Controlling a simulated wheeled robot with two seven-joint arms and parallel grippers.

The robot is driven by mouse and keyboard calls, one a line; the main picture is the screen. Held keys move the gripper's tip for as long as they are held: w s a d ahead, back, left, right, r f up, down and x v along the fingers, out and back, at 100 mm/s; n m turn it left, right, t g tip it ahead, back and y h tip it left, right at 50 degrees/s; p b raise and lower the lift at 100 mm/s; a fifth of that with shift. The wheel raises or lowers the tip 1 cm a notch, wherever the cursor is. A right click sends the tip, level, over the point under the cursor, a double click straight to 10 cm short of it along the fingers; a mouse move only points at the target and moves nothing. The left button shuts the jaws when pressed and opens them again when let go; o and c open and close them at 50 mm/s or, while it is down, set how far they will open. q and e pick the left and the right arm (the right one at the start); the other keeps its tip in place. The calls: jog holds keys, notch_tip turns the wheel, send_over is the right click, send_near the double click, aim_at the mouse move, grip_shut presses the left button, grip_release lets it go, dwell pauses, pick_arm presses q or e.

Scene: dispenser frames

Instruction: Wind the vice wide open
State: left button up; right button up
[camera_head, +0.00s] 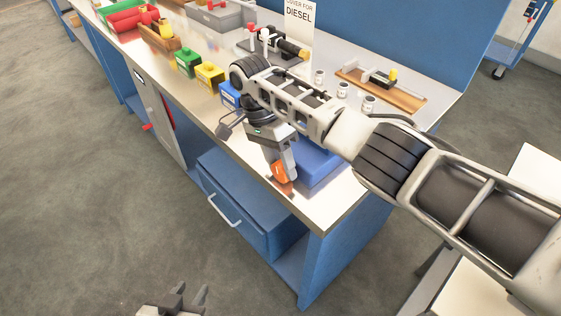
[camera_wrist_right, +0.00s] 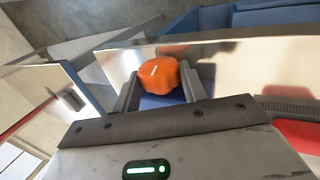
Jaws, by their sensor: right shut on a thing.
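The blue vice (camera_head: 318,168) sits at the near right corner of the steel bench, partly hidden behind my right arm. Its orange knob (camera_head: 284,171) faces the bench's front edge. My right gripper (camera_head: 286,165) is shut on the knob. In the right wrist view the orange knob (camera_wrist_right: 160,76), with a white mark on top, sits between the two fingers. The gap between the vice jaws cannot be made out. My left gripper (camera_head: 192,293) is low at the bottom edge of the head view, over the floor, with its fingers apart and empty.
Blue, yellow and green boxes (camera_head: 209,74) line the bench's front. Small white jars (camera_head: 342,90), a wooden board (camera_head: 395,92) with a device, and a sign (camera_head: 299,20) stand behind my right arm. A blue drawer (camera_head: 235,205) is below the bench; the floor at left is clear.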

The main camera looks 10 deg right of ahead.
jog(key=o, duration=1)
jog(key=shift+c, duration=0.2)
jog(key=shift+s+t, duration=0.1)
jog(key=shift+t, duration=0.2)
